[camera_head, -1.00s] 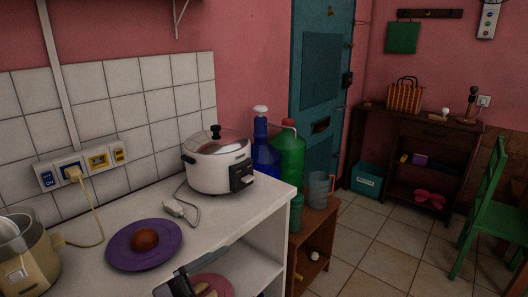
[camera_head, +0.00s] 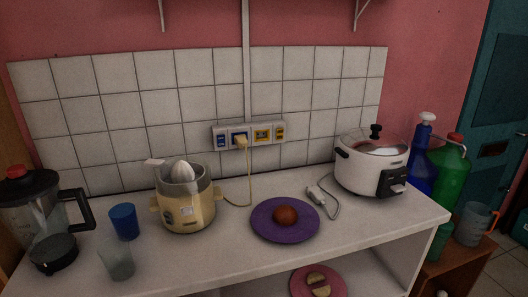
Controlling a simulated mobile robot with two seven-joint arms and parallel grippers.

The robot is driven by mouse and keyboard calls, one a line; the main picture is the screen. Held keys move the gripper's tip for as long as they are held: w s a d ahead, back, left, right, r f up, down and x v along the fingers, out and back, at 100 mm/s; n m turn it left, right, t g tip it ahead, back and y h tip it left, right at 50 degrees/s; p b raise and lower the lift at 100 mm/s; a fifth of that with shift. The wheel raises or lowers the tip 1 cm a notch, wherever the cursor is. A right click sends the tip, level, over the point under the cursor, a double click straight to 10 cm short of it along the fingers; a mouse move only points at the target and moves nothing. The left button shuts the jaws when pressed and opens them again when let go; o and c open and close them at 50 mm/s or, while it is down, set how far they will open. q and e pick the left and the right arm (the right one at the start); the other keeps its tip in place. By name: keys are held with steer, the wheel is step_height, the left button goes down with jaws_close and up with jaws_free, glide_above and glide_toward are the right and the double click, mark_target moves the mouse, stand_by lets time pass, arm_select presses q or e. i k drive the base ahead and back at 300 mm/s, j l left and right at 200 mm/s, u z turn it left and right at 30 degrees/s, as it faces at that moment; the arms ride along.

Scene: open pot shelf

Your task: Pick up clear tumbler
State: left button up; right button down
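A clear tumbler (camera_head: 117,260) stands upright on the white counter at the lower left, near the front edge. It sits in front of a blue cup (camera_head: 124,221) and to the right of the blender (camera_head: 42,222). Neither of my grippers shows in the head view, so I cannot see whether they are open or shut.
A yellow citrus juicer (camera_head: 185,205) stands right of the cups. A purple plate (camera_head: 285,220) with a round brown item lies mid-counter, and a white cooker (camera_head: 372,163) stands at the right end. The counter (camera_head: 222,257) between juicer and plate is clear.

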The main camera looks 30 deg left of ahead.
mark_target(114, 252)
steer(key=u, duration=2.05)
